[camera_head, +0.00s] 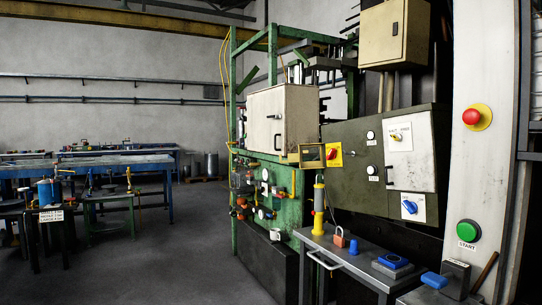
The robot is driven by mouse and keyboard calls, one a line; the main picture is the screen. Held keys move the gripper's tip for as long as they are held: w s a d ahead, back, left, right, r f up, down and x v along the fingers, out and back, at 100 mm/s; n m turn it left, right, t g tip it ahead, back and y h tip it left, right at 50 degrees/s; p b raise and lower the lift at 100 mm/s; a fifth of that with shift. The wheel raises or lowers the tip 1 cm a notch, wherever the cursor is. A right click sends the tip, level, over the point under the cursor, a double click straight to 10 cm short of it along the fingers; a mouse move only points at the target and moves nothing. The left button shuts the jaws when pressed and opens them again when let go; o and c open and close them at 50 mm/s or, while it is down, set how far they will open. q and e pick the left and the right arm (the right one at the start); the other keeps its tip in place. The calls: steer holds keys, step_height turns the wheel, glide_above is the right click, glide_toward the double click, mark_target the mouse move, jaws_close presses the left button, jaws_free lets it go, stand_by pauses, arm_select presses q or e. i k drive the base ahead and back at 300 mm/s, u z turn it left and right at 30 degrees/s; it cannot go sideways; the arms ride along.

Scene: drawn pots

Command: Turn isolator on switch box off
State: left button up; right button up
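A dark green switch box (355,185) stands at the right of the middle. A red rotary knob on a yellow plate (333,154) is on its left part and looks like an isolator; its exact setting is too small to read. A blue rotary knob on a white plate (410,207) is at its lower right. A small yellow-handled switch on a white plate (397,137) is higher up. Two round white-faced fittings (371,138) are on its front. Neither of my grippers is in view.
A white panel at the right has a red button (471,117) and a green START button (467,231). The floor at left centre (165,235) is clear.

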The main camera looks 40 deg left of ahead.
mark_target(331, 155)
steer(key=u, duration=1.1)
steer(key=i, duration=1.3)
steer(key=u, duration=0.65)
